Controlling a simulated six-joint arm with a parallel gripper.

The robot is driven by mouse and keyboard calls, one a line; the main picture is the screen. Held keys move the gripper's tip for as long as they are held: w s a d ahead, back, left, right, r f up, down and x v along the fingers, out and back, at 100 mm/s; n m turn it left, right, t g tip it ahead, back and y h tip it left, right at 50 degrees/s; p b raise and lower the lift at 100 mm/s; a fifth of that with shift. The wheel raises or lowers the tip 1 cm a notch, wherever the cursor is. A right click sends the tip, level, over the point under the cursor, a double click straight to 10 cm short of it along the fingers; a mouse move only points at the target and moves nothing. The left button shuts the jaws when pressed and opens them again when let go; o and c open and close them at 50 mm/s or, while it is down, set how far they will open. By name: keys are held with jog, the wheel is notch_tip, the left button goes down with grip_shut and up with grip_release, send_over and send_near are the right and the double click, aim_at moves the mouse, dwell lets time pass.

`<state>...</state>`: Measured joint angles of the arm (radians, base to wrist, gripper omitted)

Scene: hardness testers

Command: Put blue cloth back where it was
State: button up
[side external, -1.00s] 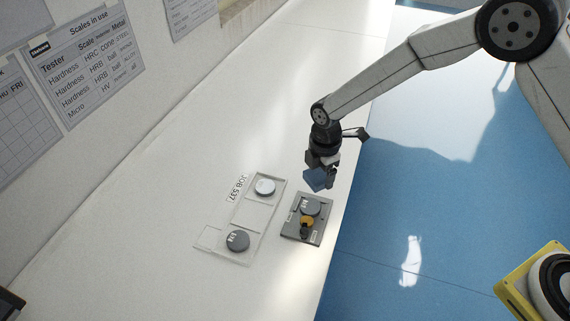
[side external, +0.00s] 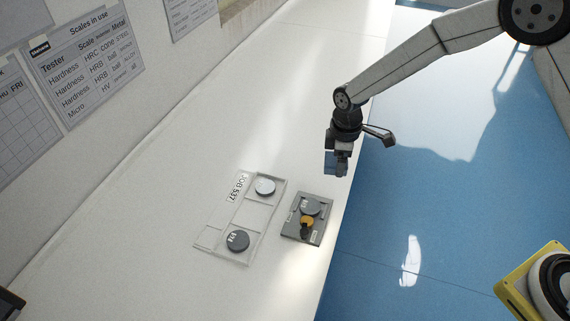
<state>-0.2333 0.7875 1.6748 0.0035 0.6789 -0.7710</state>
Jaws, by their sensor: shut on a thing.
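My gripper (side external: 338,170) is shut on the blue cloth (side external: 330,162), a small dark blue piece. It holds the cloth above the white bench (side external: 200,140), near the bench's right edge. The gripper is up and to the right of the grey plate and the clear tray, apart from both. Part of the cloth is hidden behind the fingers.
A clear tray (side external: 249,217) marked JOB 537 holds two grey discs (side external: 265,187). A dark grey plate (side external: 319,233) beside it bears a grey disc (side external: 310,206) and an orange piece (side external: 306,221). The bench is clear towards the back.

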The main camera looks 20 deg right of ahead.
jog(key=shift+d+r+m, duration=0.3)
jog(key=shift+d+m, duration=0.55)
jog(key=shift+m, duration=0.35)
jog(key=w+a+f, duration=0.2)
jog(key=w+f, duration=0.2)
jog(key=w, duration=0.5)
send_over(307, 167)
jog(key=shift+s+f, duration=0.15)
jog(key=shift+f, duration=1.2)
jog(key=shift+s+f, duration=0.1)
jog(key=shift+f, duration=1.2)
jog(key=shift+w+f, duration=0.1)
jog(key=shift+w+f, duration=0.2)
jog(key=shift+f, duration=1.55)
jog(key=shift+f, duration=0.1)
